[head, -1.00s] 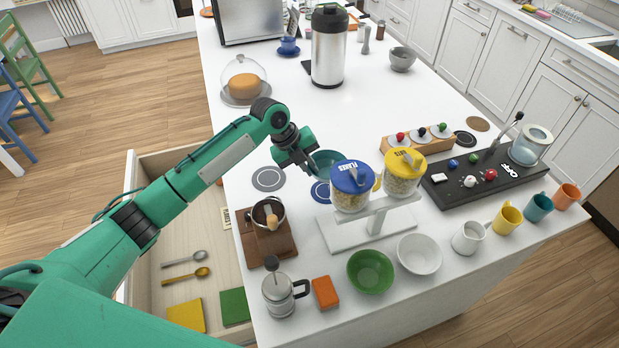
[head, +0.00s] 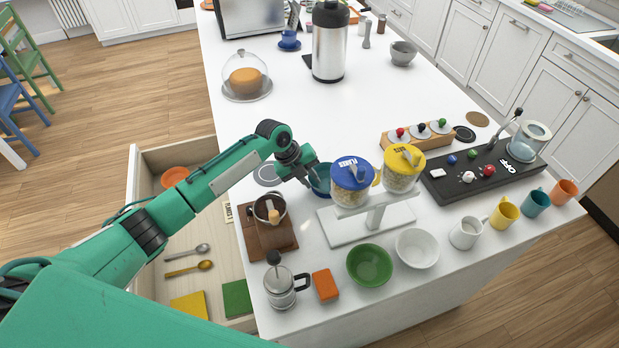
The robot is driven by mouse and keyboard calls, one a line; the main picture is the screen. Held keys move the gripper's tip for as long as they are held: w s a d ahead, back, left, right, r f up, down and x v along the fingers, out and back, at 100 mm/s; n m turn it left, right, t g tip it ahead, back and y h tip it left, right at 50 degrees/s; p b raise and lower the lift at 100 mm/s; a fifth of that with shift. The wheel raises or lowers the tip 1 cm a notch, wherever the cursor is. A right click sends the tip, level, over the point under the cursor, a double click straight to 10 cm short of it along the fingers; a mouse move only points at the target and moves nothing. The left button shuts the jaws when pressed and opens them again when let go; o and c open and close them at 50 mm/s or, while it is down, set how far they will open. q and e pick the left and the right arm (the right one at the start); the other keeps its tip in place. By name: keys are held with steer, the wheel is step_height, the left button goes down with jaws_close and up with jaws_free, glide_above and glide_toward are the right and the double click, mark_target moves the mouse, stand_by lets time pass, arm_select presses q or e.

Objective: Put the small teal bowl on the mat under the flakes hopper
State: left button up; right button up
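The small teal bowl (head: 321,186) is behind and left of the blue-lidded flakes hopper (head: 352,182), which hides part of it. My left gripper (head: 309,177) is at the bowl's left rim and looks shut on it. The blue round mat seen earlier is now hidden by the bowl, so I cannot tell whether the bowl touches it. My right gripper is not in view.
A yellow-lidded hopper (head: 403,168) shares the white stand (head: 352,230). A grey disc (head: 266,174) lies left of the bowl. A brown knock box (head: 268,240), green bowl (head: 369,266) and white bowl (head: 417,248) stand nearer.

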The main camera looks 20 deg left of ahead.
arm_select(q)
steer(key=shift+o, duration=0.7)
steer(key=shift+r, duration=0.25)
steer(key=b+v, duration=0.3)
steer(key=v, duration=0.9)
